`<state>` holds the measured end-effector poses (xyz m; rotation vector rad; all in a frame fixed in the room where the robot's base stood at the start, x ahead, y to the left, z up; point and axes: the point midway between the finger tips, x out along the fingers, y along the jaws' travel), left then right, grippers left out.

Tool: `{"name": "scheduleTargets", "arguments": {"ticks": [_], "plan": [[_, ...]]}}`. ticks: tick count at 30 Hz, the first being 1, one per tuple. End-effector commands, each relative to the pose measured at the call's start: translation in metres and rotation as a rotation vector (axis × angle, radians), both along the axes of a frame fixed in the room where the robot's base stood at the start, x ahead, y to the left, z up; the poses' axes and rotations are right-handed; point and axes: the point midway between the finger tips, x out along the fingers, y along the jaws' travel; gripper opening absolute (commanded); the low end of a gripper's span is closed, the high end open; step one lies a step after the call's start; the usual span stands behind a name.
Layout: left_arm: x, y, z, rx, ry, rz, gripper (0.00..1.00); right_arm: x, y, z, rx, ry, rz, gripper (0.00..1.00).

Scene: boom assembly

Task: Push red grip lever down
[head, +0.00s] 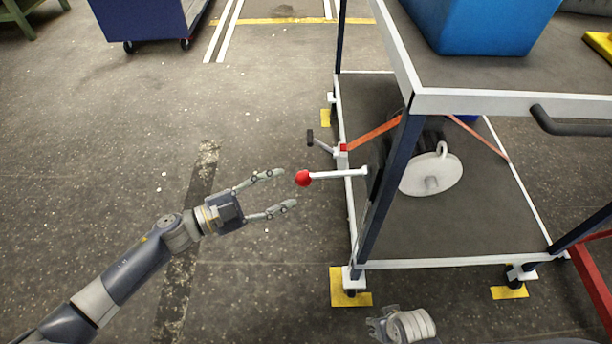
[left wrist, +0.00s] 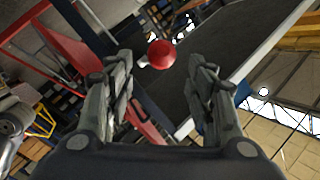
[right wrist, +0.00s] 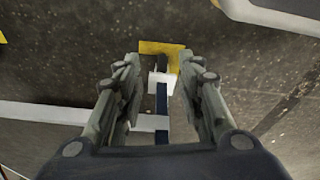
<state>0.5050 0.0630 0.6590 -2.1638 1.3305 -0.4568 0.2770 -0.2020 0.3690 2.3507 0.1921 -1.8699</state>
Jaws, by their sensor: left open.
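The red grip lever is a white rod ending in a red ball (head: 303,178), sticking out to the left from the cart's lower left side. My left gripper (head: 277,192) is open, with its fingers spread just left of the ball and apart from it. In the left wrist view the red ball (left wrist: 161,54) appears beyond and between the open fingers (left wrist: 160,90). My right gripper (right wrist: 163,95) is open and empty, with the cart's corner foot seen between its fingers. In the head view only part of my right arm shows at the bottom.
The cart's dark post (head: 388,195) and lower shelf (head: 460,225) stand right of the lever. A black-handled white lever (head: 318,144) sits just behind it. A blue bin (head: 485,25) stands on the top shelf. The floor around my left arm is clear.

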Motion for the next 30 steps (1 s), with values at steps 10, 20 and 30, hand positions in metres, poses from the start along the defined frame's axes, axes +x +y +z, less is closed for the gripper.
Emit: {"name": "scheduleTargets", "arguments": {"ticks": [10,20,30], "plan": [[0.029,-0.056,0.0,-0.002,-0.001,0.002,0.5,0.004,0.001,0.011,0.001,-0.008,-0.001,0.35],[0.037,-0.069,0.0,-0.001,0.001,0.004,0.5,0.003,0.001,0.015,0.001,-0.004,-0.001,0.35],[0.036,-0.069,0.0,-0.001,0.001,0.004,0.07,0.004,0.001,0.015,0.002,-0.007,-0.002,0.35]]}}
